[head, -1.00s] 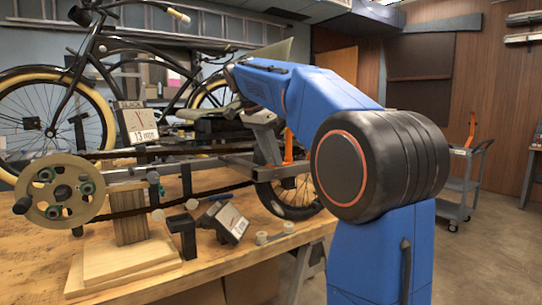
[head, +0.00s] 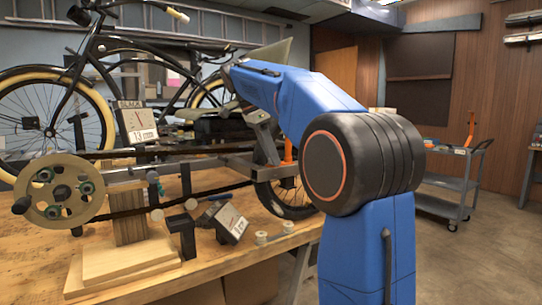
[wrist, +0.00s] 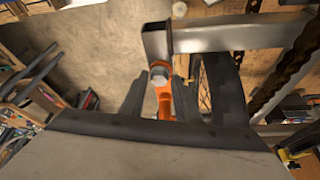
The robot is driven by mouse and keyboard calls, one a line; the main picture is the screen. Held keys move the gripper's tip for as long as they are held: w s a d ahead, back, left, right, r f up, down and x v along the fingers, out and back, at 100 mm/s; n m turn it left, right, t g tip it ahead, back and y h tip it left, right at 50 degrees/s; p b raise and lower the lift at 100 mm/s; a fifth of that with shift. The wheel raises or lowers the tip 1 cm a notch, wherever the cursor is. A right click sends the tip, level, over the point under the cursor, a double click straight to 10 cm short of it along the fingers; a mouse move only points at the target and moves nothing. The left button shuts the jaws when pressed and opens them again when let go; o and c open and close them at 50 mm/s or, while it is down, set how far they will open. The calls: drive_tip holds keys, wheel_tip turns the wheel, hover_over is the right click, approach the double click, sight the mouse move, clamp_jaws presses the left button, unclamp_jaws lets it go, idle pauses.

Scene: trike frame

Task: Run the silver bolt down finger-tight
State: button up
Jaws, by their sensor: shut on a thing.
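In the wrist view a small pale silver round piece, which looks like the silver bolt (wrist: 160,75), sits between the dark fingers of my gripper (wrist: 160,88). The gripper is shut on it. An orange upright part (wrist: 165,106) shows right at the bolt, beside a metal frame tube (wrist: 225,38). In the head view my gripper (head: 268,148) points down at the rear end of the trike frame (head: 215,162), next to an orange upright (head: 288,149). The bolt cannot be made out there, and its threads and seating are hidden.
A wheel (head: 290,192) hangs by the bench edge. A tool cart (head: 450,180) stands at the right, with open floor around it.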

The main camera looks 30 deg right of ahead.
drive_tip(key=shift+s+m+g, duration=0.15)
drive_tip(key=shift+m+g, duration=0.15)
drive_tip(key=shift+m, duration=0.5)
drive_tip(key=shift+m+g, duration=0.3)
drive_tip(key=shift+m, duration=0.5)
drive_tip(key=shift+f, duration=0.1)
drive_tip(key=shift+m+g+y, duration=0.3)
drive_tip(key=shift+m+y, duration=0.1)
drive_tip(key=shift+m, duration=0.5)
drive_tip(key=o, duration=0.5)
drive_tip(key=shift+o, duration=0.2)
